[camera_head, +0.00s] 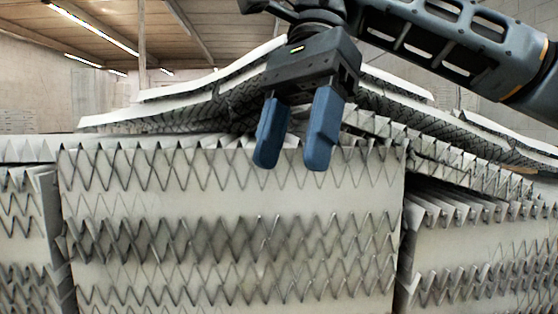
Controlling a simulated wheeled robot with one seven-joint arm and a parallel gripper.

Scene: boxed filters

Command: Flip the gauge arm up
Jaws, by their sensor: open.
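My gripper (292,150) hangs from the top of the view with its two blue fingers pointing down. The fingers are apart and nothing shows between them. They overlap the top front edge of a large pale pleated filter block (232,200) in the middle. I cannot tell whether they touch it. No gauge arm can be made out in this view.
More pleated filters stand close on the left (30,240) and right (480,250). Long filter panels (190,95) lie sloping on top behind my gripper. Narrow dark gaps separate the blocks. Free space shows at the upper left.

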